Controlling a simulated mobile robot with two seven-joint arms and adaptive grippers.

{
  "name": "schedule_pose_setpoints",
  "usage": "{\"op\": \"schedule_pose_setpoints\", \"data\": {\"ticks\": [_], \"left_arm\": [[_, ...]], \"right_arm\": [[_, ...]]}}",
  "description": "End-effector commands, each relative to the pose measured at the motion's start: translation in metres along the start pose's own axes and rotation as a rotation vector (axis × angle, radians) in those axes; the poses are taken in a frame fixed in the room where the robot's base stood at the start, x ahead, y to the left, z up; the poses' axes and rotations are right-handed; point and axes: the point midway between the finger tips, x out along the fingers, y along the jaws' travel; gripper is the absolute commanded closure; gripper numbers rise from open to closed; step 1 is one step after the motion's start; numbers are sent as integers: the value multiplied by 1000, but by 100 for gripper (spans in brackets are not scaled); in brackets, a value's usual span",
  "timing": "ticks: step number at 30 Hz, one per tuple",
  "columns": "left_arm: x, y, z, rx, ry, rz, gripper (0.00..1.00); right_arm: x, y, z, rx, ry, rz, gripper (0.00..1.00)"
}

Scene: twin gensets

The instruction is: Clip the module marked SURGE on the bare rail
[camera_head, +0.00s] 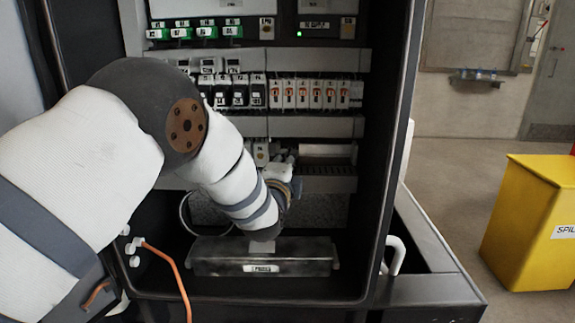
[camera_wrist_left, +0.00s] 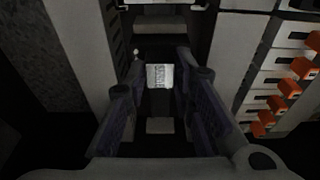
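My left gripper (camera_head: 284,176) reaches into the open cabinet, just below the middle device row. In the left wrist view its two dark fingers (camera_wrist_left: 160,95) stand on either side of a dark module with a white label (camera_wrist_left: 160,76). The label's lettering runs sideways and is too small to read surely; it looks like SURGE. A pale bare rail stretch (camera_head: 327,150) lies right of the gripper in the head view, between two slotted ducts. My arm hides part of that row. My right gripper is in neither view.
Breakers with orange levers (camera_head: 316,95) sit above, and close on the right in the wrist view (camera_wrist_left: 285,95). A grey duct (camera_head: 315,126) runs above the bare rail. A labelled metal tray (camera_head: 212,266) lies at the cabinet bottom. A yellow bin (camera_head: 530,225) stands outside.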

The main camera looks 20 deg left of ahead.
Motion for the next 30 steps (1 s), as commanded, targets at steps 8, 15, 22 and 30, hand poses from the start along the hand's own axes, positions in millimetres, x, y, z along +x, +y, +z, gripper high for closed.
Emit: {"op": "schedule_pose_setpoints", "data": {"ticks": [8,15,22,30], "left_arm": [[0,0,0,0,0,-1,54],[-13,0,0,0,0,2,54],[-74,0,0,1,0,3,54],[-118,0,0,1,1,0,54]], "right_arm": [[0,0,0,0,0,0,100],[0,0,0,0,0,0,100],[0,0,0,0,0,0,100],[0,0,0,0,0,0,100]]}}
